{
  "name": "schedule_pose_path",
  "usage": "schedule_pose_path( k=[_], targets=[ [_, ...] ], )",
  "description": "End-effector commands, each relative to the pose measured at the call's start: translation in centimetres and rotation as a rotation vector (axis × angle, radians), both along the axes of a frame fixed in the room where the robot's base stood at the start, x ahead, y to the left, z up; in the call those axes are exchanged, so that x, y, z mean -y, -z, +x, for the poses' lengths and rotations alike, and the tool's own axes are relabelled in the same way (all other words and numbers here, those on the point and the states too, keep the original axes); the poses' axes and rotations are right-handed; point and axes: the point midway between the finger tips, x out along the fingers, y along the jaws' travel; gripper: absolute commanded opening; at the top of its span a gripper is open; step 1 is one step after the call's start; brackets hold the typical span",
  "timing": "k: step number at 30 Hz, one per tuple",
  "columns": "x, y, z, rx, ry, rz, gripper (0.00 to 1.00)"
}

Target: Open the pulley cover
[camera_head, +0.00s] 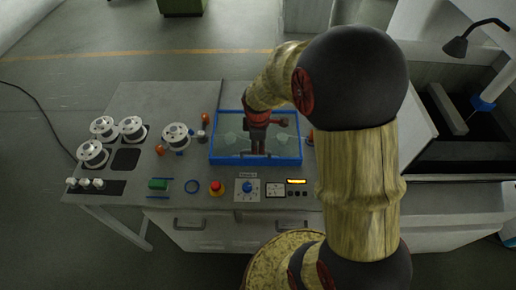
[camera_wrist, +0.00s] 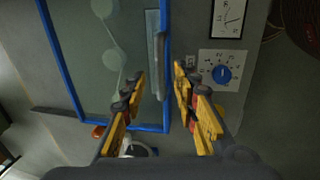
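The pulley cover (camera_head: 228,160) is a clear pane in a blue frame, lying shut and flat on the grey bench in the head view. In the wrist view the cover (camera_wrist: 57,60) fills the left side, with pulley discs faintly visible through the pane.
White spools (camera_head: 133,130) stand on the left of the bench. Along the front are a green switch (camera_head: 158,184), a red stop button (camera_head: 216,188) and a dial panel (camera_head: 247,189). A dark machine basin (camera_head: 455,130) and lamp (camera_head: 470,38) are at the right.

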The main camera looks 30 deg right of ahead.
Motion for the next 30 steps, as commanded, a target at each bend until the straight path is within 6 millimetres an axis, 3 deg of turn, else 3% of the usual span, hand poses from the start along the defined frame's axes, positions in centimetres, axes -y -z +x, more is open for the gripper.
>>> schedule_pose_path(
  k=[4, 10, 20, 30],
  targets=[
    [0.2, 2.4, 0.3, -0.003, 0.001, 0.001, 0.3],
    [0.5, 4.2, 0.7, 0.0, 0.003, 0.001, 0.3],
    [0.5, 4.5, 0.8, 0.002, 0.003, 0.001, 0.3],
    [0.5, 4.5, 0.7, 0.0, 0.003, 0.0, 0.11]
  ],
)
